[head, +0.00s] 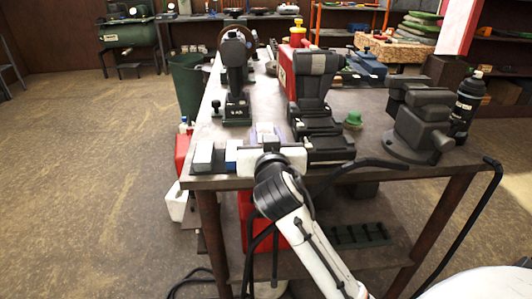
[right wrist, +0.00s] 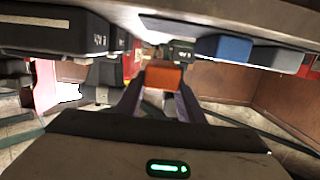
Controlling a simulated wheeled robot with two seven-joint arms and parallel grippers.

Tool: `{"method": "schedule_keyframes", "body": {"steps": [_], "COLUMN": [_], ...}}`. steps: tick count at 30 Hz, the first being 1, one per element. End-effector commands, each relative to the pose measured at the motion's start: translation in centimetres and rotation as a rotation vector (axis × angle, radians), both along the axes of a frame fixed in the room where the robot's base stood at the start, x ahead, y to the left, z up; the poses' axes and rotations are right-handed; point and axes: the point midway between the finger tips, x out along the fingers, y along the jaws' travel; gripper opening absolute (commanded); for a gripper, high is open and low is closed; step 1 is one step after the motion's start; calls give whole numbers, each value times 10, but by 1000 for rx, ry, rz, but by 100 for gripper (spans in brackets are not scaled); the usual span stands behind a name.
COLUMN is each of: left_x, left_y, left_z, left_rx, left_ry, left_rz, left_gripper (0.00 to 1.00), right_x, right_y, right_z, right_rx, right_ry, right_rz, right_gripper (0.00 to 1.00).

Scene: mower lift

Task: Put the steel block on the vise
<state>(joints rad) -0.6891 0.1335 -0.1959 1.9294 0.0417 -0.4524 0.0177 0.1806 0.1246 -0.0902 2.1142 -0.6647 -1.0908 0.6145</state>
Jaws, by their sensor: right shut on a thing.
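My right gripper (head: 266,133) reaches over the front edge of the bench, and its body hides most of what it grips in the head view. In the right wrist view the gripper (right wrist: 162,84) is shut on a block with an orange face (right wrist: 163,77). A pale grey block (head: 204,153) stands to its left at the bench edge, and it also shows in the wrist view (right wrist: 278,58). A blue-faced block (head: 232,151) stands between. I cannot tell which block is the steel one. The dark grey vise (head: 420,125) stands at the bench's right front corner. My left gripper is not in view.
Dark machines stand close by on the bench (head: 372,123): one with a round wheel (head: 237,75) behind and a black one (head: 316,95) to the right. A green knob (head: 353,120) and a black bottle (head: 467,103) flank the vise. A black cable crosses the front edge.

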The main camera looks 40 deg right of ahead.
Motion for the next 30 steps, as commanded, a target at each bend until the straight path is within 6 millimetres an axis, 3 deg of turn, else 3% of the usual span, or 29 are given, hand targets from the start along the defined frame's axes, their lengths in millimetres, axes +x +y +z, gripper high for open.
{"method": "schedule_keyframes", "body": {"steps": [8, 22, 23, 24, 26, 30], "left_x": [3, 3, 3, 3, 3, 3], "left_y": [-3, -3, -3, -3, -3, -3], "left_z": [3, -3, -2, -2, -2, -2], "left_rx": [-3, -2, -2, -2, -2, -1], "left_ry": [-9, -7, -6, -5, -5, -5], "left_rz": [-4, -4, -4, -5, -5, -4], "left_gripper": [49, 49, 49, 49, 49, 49], "right_x": [0, 0, 0, 0, 0, 0], "right_y": [0, 0, 0, 0, 0, 0], "right_z": [-39, -47, -47, -47, -47, -47], "right_rx": [-2, -1, 1, 1, 1, 1], "right_ry": [1, -3, 2, 2, 2, 2], "right_rz": [0, 1, 0, 0, 0, 0], "right_gripper": [0, 0, 39, 46, 53, 53]}}
